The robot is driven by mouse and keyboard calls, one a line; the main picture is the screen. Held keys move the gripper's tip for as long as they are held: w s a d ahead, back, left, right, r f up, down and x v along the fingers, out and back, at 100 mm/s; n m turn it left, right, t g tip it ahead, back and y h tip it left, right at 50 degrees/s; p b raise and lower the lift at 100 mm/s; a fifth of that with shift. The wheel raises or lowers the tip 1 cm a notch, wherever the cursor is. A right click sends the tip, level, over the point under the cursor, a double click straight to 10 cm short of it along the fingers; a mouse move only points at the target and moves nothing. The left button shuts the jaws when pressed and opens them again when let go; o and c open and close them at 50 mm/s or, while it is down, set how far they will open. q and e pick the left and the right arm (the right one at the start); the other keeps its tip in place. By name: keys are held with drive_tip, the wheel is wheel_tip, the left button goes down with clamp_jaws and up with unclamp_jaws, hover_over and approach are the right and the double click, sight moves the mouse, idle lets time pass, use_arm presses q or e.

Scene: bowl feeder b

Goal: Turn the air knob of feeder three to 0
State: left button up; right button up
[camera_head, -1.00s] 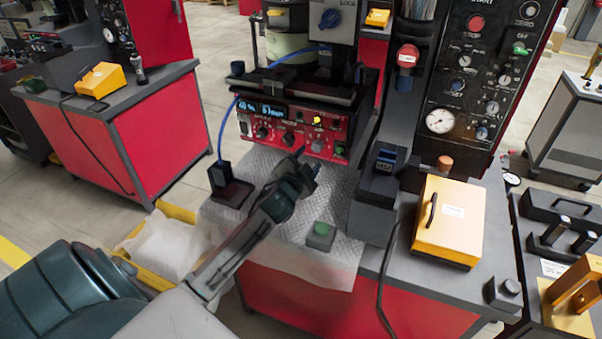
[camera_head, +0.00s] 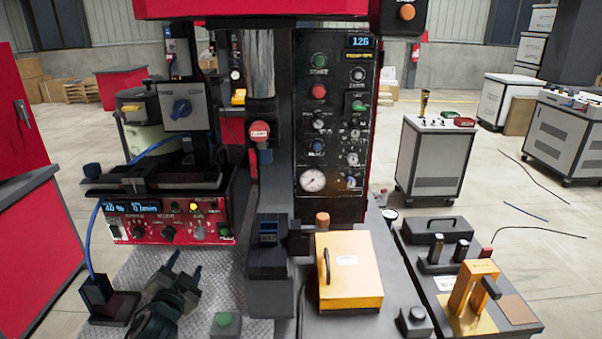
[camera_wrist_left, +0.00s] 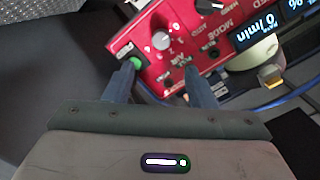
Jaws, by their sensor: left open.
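A red control box (camera_head: 120,228) with a blue-lit display sits under the black rail. It has several dark knobs, a pale knob (camera_head: 198,232) and a green button (camera_head: 225,230). In the left wrist view the pale knob (camera_wrist_left: 161,40), beside lettering that seems to read AIR, has a scale around it; its setting is unclear. The green button (camera_wrist_left: 137,63) is beside it. My left gripper (camera_head: 185,262) is open and empty, below the box and apart from the knob. In the left wrist view its fingertips (camera_wrist_left: 158,72) flank the space below the knob. My right gripper is not in view.
A blue cable runs down to a black block (camera_head: 108,305) left of my gripper. A green-topped button box (camera_head: 226,324) stands on the textured plate. A grey column (camera_head: 270,140) rises right of the box. A yellow case (camera_head: 350,275) lies further right.

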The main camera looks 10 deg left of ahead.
use_arm(q)
drive_tip(key=s+d+f+n+g+h, duration=0.15)
drive_tip(key=s+d+f+g, duration=0.3)
drive_tip(key=s, duration=0.55)
drive_tip(key=s+d+f+n+g+h, duration=0.15)
drive_tip(key=s+d+f+g, duration=0.35)
drive_tip(key=s, duration=0.6)
drive_tip(key=s+d+f+n+g, duration=0.2)
drive_tip(key=s+d+f+g, duration=0.1)
drive_tip(key=s+f, duration=0.55)
wheel_tip(320, 180, down, 30)
drive_tip(key=s+a+g, duration=0.2)
drive_tip(key=s+a, duration=0.1)
drive_tip(key=s+f, duration=1.7)
drive_tip(key=s, duration=0.1)
drive_tip(key=shift+a+f+n+g, duration=0.3)
drive_tip(key=shift+a+n+g, duration=0.1)
drive_tip(key=shift+a+g, duration=0.05)
